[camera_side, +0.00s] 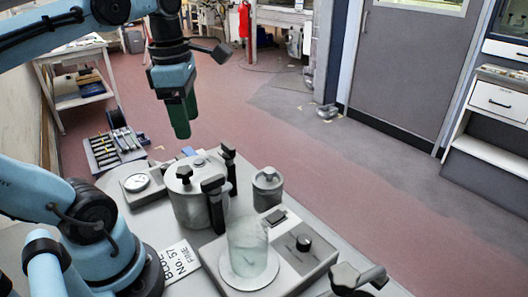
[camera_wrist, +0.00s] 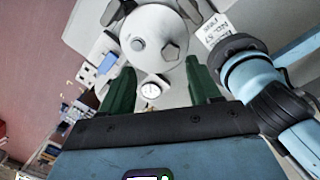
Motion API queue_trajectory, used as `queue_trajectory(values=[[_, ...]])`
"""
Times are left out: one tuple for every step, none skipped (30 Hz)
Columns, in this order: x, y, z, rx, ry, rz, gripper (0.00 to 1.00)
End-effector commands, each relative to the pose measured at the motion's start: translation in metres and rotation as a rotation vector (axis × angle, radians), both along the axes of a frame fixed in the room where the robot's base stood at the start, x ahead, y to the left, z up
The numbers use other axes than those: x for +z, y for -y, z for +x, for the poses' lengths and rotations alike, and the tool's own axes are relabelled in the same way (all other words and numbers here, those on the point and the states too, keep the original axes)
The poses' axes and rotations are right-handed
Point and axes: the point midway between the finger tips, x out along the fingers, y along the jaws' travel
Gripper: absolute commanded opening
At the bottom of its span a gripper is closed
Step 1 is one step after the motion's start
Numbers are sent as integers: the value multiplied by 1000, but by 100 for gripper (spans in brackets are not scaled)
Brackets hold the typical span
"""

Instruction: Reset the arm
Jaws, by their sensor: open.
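My gripper (camera_side: 183,126) hangs with its dark green fingers pointing down, above the far side of the bench and apart from everything on it. In the wrist view my gripper (camera_wrist: 160,78) shows its two fingers spread with nothing held between them. The lidded metal pot (camera_side: 185,201) stands on the bench below and nearer the side camera. The pot also shows at the top of the wrist view (camera_wrist: 150,30). A round white dial (camera_wrist: 152,90) shows between the fingers there.
A glass beaker (camera_side: 248,236) stands on a hotplate (camera_side: 285,262) at the bench front. A small lidded canister (camera_side: 268,188) is right of the pot. A printed label (camera_side: 180,260) lies near my base. A tool rack (camera_side: 113,146) sits behind the bench. The air around my gripper looks clear.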

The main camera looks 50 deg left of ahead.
Motion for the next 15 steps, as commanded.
queue_trajectory(values=[[-7, 3, 6, -124, 23, 17, 62], [-11, 5, 10, -206, 38, 30, 62], [-17, 7, 15, -318, 57, 50, 62], [-21, 9, 18, -400, 71, 66, 62], [-25, 11, 22, -484, 85, 84, 62], [-30, 13, 27, -595, 103, 107, 62], [-34, 15, 30, -676, 115, 127, 62], [-38, 18, 33, -758, 128, 148, 62], [-42, 21, 38, -866, 143, 177, 62], [-46, 23, 41, -949, 154, 200, 62], [-50, 26, 44, -1030, 164, 224, 62], [-54, 29, 47, -1138, 177, 258, 62], [-58, 32, 50, -1218, 185, 284, 62], [-61, 34, 53, -1298, 194, 313, 62], [-65, 38, 56, -1405, 203, 352, 62]])
